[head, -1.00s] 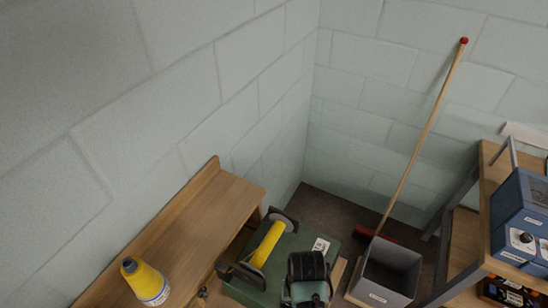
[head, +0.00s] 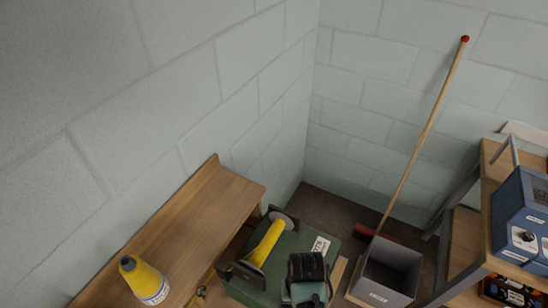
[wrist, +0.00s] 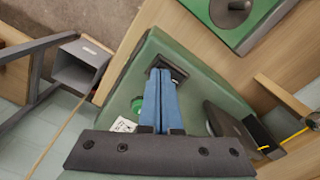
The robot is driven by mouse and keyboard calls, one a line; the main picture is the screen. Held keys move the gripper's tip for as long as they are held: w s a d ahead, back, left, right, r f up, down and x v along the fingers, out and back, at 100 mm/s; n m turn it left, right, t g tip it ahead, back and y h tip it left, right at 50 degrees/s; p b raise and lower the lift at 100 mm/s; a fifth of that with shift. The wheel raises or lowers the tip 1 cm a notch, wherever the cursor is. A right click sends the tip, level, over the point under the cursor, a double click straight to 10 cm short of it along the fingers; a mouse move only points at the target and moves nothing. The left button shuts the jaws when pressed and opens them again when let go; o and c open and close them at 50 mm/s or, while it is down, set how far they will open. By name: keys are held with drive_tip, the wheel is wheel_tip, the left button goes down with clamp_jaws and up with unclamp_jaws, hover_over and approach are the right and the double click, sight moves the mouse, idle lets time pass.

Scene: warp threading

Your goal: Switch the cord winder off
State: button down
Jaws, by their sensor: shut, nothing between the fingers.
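The cord winder (head: 258,293) is a green box with a yellow roll (head: 267,243) between black end discs, low in the head view. In the wrist view its green top (wrist: 120,85) fills the middle, with a dark disc (wrist: 228,125) at right. My gripper (wrist: 161,75) is shut and empty; its blue fingers reach a black rectangular fitting on the green top. I cannot tell whether they touch it, and they cover part of it. A green round part (wrist: 137,105) and a white label (wrist: 122,125) are beside the fingers. In the head view my wrist hides the fingers.
A grey bin (head: 388,270) and a leaning broom (head: 424,135) are to the right. A shelf with a blue box (head: 520,215) is at far right.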

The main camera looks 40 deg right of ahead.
drive_tip(key=shift+f, duration=0.35)
wheel_tip(320, 180, up, 7)
drive_tip(key=p, duration=0.7)
drive_tip(key=shift+r, duration=0.1)
drive_tip(key=shift+w, duration=0.1)
idle(0.5)
